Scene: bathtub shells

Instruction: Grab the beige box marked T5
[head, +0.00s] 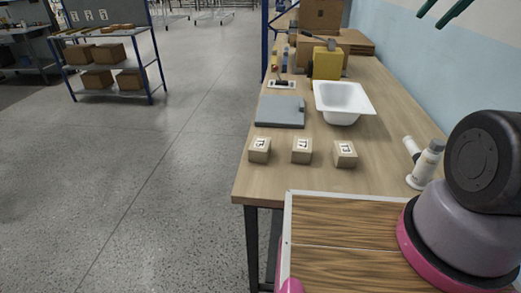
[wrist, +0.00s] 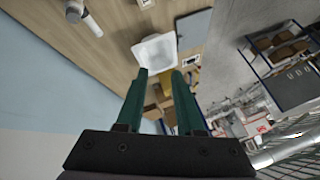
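Three small beige boxes stand in a row near the front of the wooden table. The left box (head: 260,150) has a label that is hard to read. The middle box (head: 302,150) seems marked T7, and the right box (head: 345,154) seems marked T3. I cannot read T5 surely on any of them. In the wrist view one beige box (wrist: 146,3) is partly visible at the top edge. My gripper (wrist: 160,74) has green fingers spread apart with nothing between them. Its finger ends (head: 440,10) show at the head view's top right, high above the table and away from the boxes.
A white basin (head: 343,99) and a grey flat case (head: 280,111) sit behind the boxes. A yellow item (head: 326,63) and cardboard boxes (head: 320,17) stand farther back. Bare table (head: 300,185) lies in front of the boxes.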

